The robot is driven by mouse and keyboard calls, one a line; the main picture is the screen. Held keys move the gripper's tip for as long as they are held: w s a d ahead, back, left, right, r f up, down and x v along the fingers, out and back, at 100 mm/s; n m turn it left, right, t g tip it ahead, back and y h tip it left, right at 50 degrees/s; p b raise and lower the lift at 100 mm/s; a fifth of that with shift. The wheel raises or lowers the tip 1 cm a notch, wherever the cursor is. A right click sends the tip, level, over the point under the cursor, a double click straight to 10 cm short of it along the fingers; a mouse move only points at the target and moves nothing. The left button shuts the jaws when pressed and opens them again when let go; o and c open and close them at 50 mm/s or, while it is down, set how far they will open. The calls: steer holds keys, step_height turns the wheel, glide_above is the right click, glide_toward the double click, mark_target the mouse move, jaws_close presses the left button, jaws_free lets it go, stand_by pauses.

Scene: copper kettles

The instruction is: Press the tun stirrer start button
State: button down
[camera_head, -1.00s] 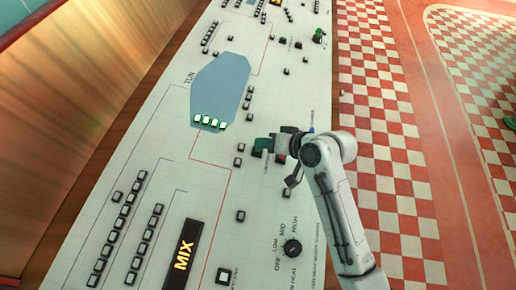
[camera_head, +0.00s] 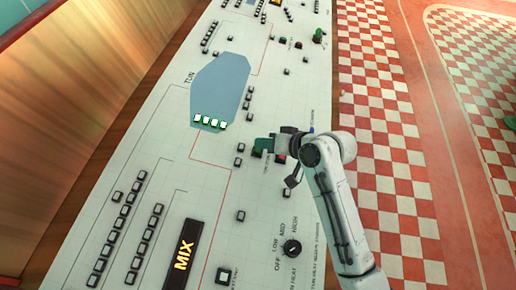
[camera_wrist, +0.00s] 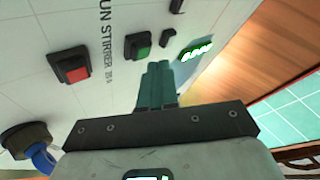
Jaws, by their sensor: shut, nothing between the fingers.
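In the wrist view, a green square button (camera_wrist: 143,51) in a black frame sits on the white panel beside lettering that reads "UN STIRRER". A red square button (camera_wrist: 74,74) in a similar frame lies to its left. My gripper (camera_wrist: 158,66) is shut and empty. Its teal fingertips are close to the green button, just below and right of it in the picture; I cannot tell whether they touch it. In the head view, my gripper (camera_head: 261,146) hovers at the panel, largely hiding the buttons beneath it.
The white panel (camera_head: 200,165) bears many small black buttons, a lit MIX sign (camera_head: 184,252) and a rotary knob (camera_head: 292,248). A grey-blue tun shape (camera_head: 223,85) has a row of lit green indicators. A dark knob with a blue part (camera_wrist: 28,140) is at left in the wrist view.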

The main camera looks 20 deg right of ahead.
steer(key=shift+a+f, duration=0.1)
steer(key=shift+f, duration=0.3)
steer(key=shift+w+f, duration=0.1)
steer(key=shift+f, duration=0.25)
stand_by(0.5)
steer(key=shift+r, duration=0.1)
steer(key=shift+r+p, duration=0.7)
steer(key=shift+r, duration=0.1)
steer(key=r+p, duration=0.3)
steer(key=d+r+p, duration=0.1)
steer(key=shift+s+r+p, duration=0.35)
steer(key=shift+s+p, duration=0.05)
steer(key=shift+d, duration=0.1)
stand_by(0.5)
